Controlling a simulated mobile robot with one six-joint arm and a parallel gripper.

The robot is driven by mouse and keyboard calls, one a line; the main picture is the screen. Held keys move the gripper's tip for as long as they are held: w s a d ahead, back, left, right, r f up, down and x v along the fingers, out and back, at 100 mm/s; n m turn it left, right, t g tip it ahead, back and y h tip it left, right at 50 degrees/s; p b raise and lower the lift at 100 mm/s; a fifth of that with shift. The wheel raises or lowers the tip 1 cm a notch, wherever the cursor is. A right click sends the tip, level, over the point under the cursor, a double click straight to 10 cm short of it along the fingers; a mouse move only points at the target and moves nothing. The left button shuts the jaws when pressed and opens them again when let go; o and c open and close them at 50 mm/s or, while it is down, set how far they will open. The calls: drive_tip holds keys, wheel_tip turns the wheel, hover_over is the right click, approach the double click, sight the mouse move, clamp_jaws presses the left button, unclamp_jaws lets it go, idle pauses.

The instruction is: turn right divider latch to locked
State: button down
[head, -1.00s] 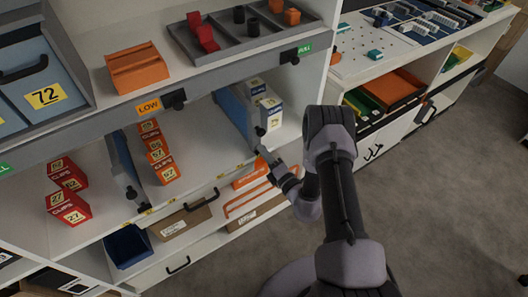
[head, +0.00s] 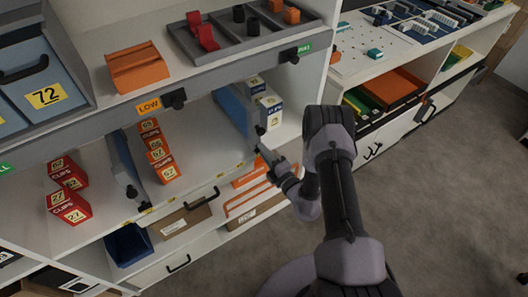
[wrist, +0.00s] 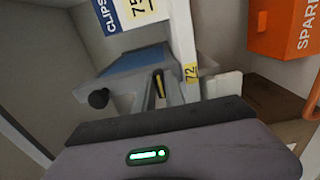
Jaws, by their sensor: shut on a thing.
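The right divider (head: 233,108) is a blue-grey upright panel on the lower shelf, with a dark knob (head: 260,130) at its front end. In the wrist view its blue part (wrist: 135,60) lies beyond my gripper, and a black knob (wrist: 98,98) is at left. My gripper (head: 262,150) is at the front foot of this divider, by the shelf edge. In the wrist view my gripper (wrist: 160,90) is shut on a narrow dark and yellow piece, the divider latch (wrist: 160,84). The fingers hide most of the latch, and I cannot tell its exact angle.
White and blue clip boxes (head: 268,108) stand just right of the divider. A left divider (head: 126,165) and orange clip boxes (head: 157,150) are further left. Grey floor at right is clear.

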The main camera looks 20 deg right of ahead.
drive_tip(key=shift+w+r, duration=0.1)
drive_tip(key=c, duration=1.4)
unclamp_jaws()
drive_tip(key=p+v, duration=0.4)
drive_tip(key=v, duration=1.3)
drive_tip(key=shift+s+p, duration=0.2)
drive_tip(key=shift+p, duration=0.2)
